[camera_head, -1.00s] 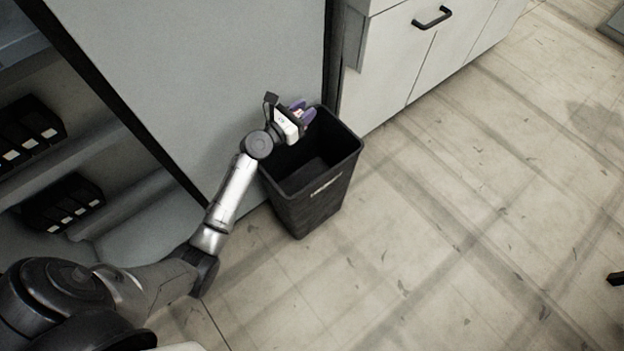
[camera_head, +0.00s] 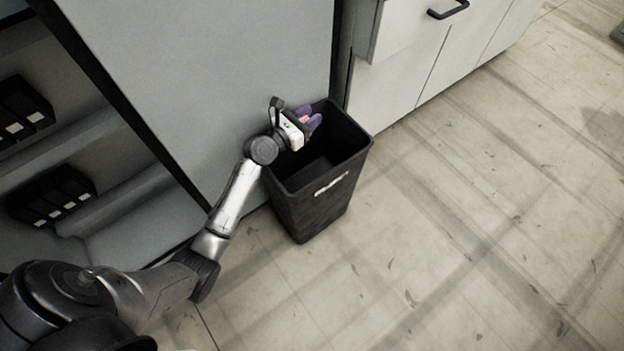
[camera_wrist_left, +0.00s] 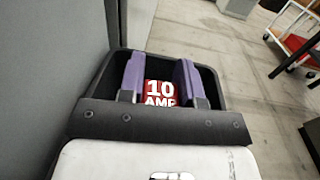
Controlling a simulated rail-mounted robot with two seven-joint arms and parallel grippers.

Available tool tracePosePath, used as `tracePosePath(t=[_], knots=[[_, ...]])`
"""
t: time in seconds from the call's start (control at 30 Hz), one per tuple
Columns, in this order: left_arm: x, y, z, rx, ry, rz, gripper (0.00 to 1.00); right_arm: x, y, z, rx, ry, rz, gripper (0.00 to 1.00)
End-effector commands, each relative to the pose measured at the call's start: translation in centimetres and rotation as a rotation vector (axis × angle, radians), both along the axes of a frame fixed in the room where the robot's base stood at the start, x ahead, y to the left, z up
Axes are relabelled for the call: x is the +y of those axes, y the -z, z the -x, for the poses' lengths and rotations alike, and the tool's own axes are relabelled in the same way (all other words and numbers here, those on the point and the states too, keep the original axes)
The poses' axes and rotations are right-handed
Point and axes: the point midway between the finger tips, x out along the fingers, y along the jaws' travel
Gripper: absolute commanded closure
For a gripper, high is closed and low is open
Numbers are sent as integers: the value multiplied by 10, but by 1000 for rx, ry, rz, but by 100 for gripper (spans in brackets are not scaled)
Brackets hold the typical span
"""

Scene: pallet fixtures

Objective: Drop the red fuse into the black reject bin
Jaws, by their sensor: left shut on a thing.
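The black reject bin (camera_head: 322,195) stands on the floor against a grey panel, its open top facing up. My left gripper (camera_head: 309,120) is over the back part of the bin's opening. The dark bin rim (camera_wrist_left: 213,82) shows around and beyond the fingers there. In the head view the fuse is mostly hidden between the fingers. My right gripper is in neither view.
A grey panel (camera_head: 215,75) rises directly behind the bin. White cabinets (camera_head: 430,60) stand to its right, and shelves with black boxes (camera_head: 50,195) are at the left. The floor (camera_head: 470,220) right of the bin is clear.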

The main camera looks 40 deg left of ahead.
Motion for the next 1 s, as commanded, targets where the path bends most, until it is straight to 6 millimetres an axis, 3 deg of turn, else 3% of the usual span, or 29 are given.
tracePosePath(t=[0.13, 0.17, 0.47, 0.77, 1.0], knots=[[0, -1, 0, -1, 0, 0, 93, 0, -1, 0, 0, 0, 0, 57], [0, -1, 0, -1, 0, 0, 68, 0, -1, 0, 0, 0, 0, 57], [0, -1, 0, -1, 0, 0, 39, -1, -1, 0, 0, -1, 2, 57], [1, -1, 3, 1, 0, 0, 39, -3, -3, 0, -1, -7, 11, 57], [6, -3, 36, 4, -1, -1, 39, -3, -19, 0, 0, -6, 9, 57]])
